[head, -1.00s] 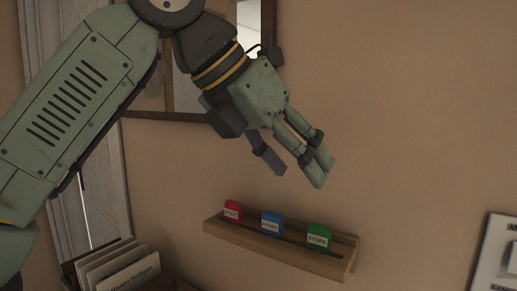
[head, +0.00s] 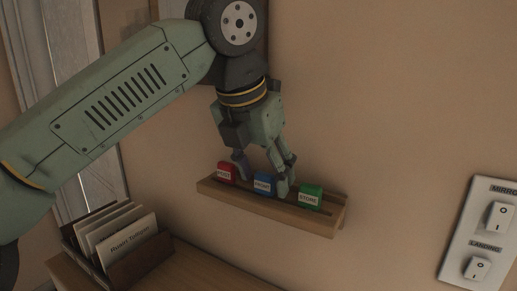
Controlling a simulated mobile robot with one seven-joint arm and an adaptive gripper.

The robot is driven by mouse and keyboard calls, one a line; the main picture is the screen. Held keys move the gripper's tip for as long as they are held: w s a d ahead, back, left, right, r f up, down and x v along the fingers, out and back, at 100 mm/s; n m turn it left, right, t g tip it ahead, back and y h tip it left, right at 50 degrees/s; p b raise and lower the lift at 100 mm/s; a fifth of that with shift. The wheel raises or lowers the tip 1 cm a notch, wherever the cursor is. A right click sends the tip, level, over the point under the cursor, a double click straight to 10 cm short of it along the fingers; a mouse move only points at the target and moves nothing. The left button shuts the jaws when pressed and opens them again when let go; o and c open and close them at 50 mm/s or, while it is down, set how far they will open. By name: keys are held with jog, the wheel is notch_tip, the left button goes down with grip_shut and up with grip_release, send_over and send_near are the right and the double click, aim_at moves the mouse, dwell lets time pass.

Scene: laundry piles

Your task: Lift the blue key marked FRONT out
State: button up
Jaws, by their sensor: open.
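The blue key (head: 263,184) has a white label that appears to read FRONT. It stands in the middle of a wooden rack (head: 325,226) on the wall, between a red key (head: 227,173) and a green key (head: 311,196). My gripper (head: 263,173) is open and points down at the rack. One finger is at the blue key's left, towards the red key. The other fingers are at its right, by the green key. The blue key's front face shows between them. I cannot tell whether any finger touches a key.
The green key is labelled STORE; the red label is hard to read. A letter holder (head: 140,258) with several envelopes stands on a wooden surface (head: 195,272) at lower left. A white switch panel (head: 484,232) is on the right wall. The wall between rack and panel is clear.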

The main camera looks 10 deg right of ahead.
aim_at(265, 173)
jog(key=shift+w+d+f, duration=0.15)
jog(key=shift+f, duration=0.25)
jog(key=c, duration=1.2)
jog(key=shift+r, duration=1.3)
jog(key=shift+r, duration=1.25)
